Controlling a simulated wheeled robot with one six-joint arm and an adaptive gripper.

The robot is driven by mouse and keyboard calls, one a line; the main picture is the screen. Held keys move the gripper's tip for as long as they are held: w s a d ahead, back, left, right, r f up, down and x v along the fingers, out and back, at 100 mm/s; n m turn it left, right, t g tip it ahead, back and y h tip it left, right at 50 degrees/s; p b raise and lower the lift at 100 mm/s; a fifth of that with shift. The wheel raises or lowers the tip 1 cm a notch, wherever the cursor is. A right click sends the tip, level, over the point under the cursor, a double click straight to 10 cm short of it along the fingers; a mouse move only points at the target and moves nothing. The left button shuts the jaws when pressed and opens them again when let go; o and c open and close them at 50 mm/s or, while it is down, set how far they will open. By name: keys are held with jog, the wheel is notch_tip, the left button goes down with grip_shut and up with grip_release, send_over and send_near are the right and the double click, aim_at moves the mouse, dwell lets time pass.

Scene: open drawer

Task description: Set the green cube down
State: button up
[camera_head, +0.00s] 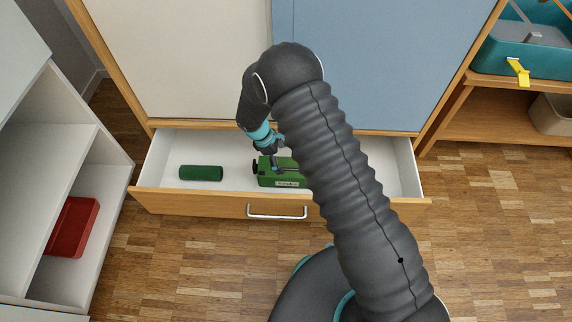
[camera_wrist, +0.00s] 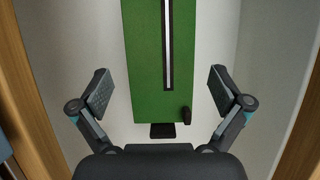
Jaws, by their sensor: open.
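My gripper (camera_head: 274,158) is inside the open drawer (camera_head: 180,201), at a green box-like object (camera_head: 267,179). That object has a pale label on its front and a dark knob at its left end; part of it is hidden behind my arm. In the wrist view my gripper (camera_wrist: 160,90) is open, with one finger on each side of the green object (camera_wrist: 147,65) and visible gaps between. The object looks long there, with a dark-edged pale strip along it and black parts at its near end. I see no plain green cube.
A dark green cylinder (camera_head: 201,173) lies in the drawer to the left. The drawer's front has a metal handle (camera_head: 277,212). A red tray (camera_head: 72,227) sits in the white shelf at left. A teal bin (camera_head: 490,58) stands on the wooden shelf at right.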

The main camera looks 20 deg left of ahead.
jog(key=v, duration=0.5)
jog(key=shift+s+d+f, duration=0.1)
